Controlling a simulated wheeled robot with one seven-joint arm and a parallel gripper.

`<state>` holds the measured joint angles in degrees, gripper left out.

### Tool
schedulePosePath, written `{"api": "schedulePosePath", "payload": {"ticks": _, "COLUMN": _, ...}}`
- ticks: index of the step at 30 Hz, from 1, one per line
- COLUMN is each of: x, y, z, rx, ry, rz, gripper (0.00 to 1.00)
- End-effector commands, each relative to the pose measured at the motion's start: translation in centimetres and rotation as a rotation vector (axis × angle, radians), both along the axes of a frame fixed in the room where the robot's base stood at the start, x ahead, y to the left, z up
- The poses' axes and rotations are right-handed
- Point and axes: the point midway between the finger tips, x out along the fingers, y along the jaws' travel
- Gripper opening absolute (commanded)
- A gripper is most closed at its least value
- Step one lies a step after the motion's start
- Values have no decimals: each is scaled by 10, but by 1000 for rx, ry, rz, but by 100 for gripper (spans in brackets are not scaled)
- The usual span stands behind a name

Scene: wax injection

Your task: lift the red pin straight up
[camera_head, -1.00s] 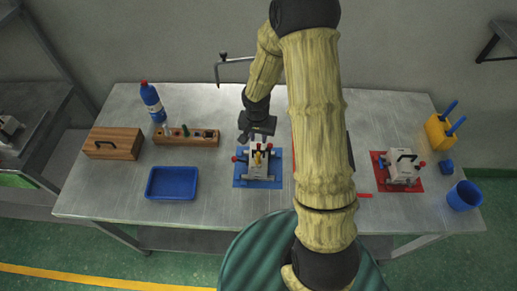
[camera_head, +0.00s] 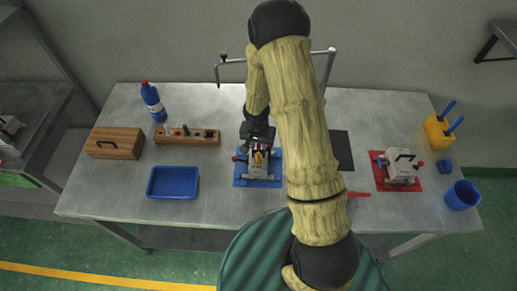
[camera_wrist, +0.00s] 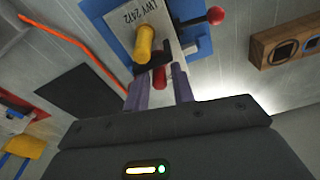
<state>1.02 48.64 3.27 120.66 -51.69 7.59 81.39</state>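The red pin (camera_wrist: 159,78) shows in the wrist view between the two fingers of my gripper (camera_wrist: 160,85), with a yellow peg (camera_wrist: 145,42) just beyond it. Both are at a grey-white mould block (camera_wrist: 118,25) labelled LWY 2472. The fingers are apart, one on each side of the pin, with narrow gaps seeming to show. In the head view, my gripper (camera_head: 258,144) is at the back of the mould block (camera_head: 257,171), which sits on a blue mat (camera_head: 241,181). I cannot pick out the red pin there.
A wooden block with holes (camera_head: 172,139), a blue tray (camera_head: 172,196), a wooden box (camera_head: 114,153) and a bottle (camera_head: 153,108) lie left. A second mould block (camera_head: 400,172) on a red mat, a dark pad (camera_head: 341,150) and a blue cup (camera_head: 463,195) lie right.

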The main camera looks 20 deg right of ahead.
Motion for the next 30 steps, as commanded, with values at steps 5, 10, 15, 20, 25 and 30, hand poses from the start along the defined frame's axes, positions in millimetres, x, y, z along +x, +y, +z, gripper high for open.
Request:
{"api": "schedulePosePath", "payload": {"ticks": 5, "x": 0, "y": 0, "z": 0, "rx": 0, "ry": 0, "rz": 0, "gripper": 25}}
{"api": "schedulePosePath", "payload": {"ticks": 10, "x": 0, "y": 0, "z": 0, "rx": 0, "ry": 0, "rz": 0, "gripper": 5}}
{"api": "schedulePosePath", "payload": {"ticks": 15, "x": 0, "y": 0, "z": 0, "rx": 0, "ry": 0, "rz": 0, "gripper": 0}}
{"api": "schedulePosePath", "payload": {"ticks": 20, "x": 0, "y": 0, "z": 1, "rx": 0, "ry": 0, "rz": 0, "gripper": 0}}
{"api": "schedulePosePath", "payload": {"ticks": 25, "x": 1, "y": -1, "z": 10, "rx": 0, "ry": -4, "rz": -2, "gripper": 0}}
{"api": "schedulePosePath", "payload": {"ticks": 30, "x": 1, "y": -1, "z": 34, "rx": 1, "ry": -5, "rz": -4, "gripper": 0}}
